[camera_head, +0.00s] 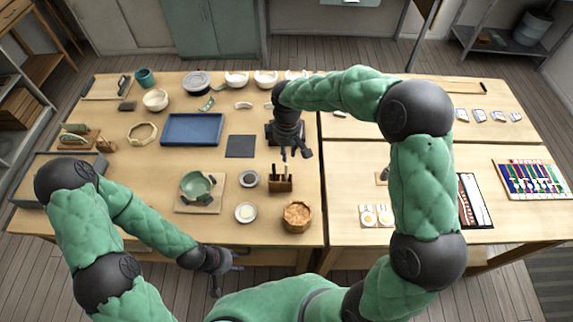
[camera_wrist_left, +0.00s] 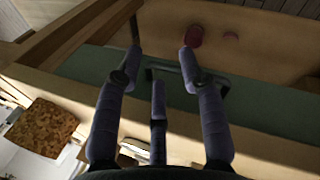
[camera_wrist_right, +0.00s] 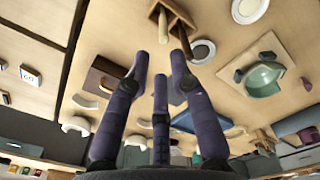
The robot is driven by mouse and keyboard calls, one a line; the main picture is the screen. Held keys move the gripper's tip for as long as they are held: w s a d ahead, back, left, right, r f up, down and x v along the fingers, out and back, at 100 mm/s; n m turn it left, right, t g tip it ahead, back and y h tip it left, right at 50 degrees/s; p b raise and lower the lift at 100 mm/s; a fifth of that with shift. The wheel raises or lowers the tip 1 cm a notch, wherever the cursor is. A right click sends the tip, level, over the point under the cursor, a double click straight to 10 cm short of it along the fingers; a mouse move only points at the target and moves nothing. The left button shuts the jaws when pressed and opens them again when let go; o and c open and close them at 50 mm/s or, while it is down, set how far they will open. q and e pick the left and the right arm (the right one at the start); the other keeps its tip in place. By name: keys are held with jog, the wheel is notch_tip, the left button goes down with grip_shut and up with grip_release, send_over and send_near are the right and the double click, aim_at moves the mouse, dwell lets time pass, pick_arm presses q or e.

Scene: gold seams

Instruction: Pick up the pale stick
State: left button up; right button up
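A small wooden holder (camera_head: 281,186) stands near the front middle of the left table with a few upright sticks in it. In the right wrist view the holder (camera_wrist_right: 157,10) shows at the top, with a pale stick (camera_wrist_right: 163,27) beside a darker brown one. My right gripper (camera_head: 295,153) is open and empty, above the table and behind the holder, apart from the sticks. Its spread fingers show in the right wrist view (camera_wrist_right: 160,62). My left gripper (camera_head: 222,275) is low at the table's front edge; its fingers are spread and empty in the left wrist view (camera_wrist_left: 160,58).
A woven basket (camera_head: 297,216) and small dishes (camera_head: 246,212) stand near the holder. A green bowl (camera_head: 196,185) sits on a board to the left. A dark square mat (camera_head: 240,146) and a blue tray (camera_head: 192,130) lie behind. A gap separates the two tables.

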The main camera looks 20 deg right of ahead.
aim_at(287, 165)
jog(key=shift+s+f, duration=0.25)
jog(key=shift+f, duration=0.2)
notch_tip(287, 165, down, 4)
jog(key=shift+a+r+b, duration=0.1)
jog(key=shift+r+b, duration=0.1)
jog(key=shift+b, duration=0.15)
jog(key=shift+f, duration=0.35)
jog(key=shift+s+f, duration=0.1)
jog(key=shift+f, duration=0.3)
notch_tip(287, 165, down, 4)
jog(key=shift+a+f+b, duration=0.1)
jog(key=shift+f+b, duration=0.1)
jog(key=shift+b, duration=0.35)
jog(key=shift+c, duration=0.3)
grip_shut()
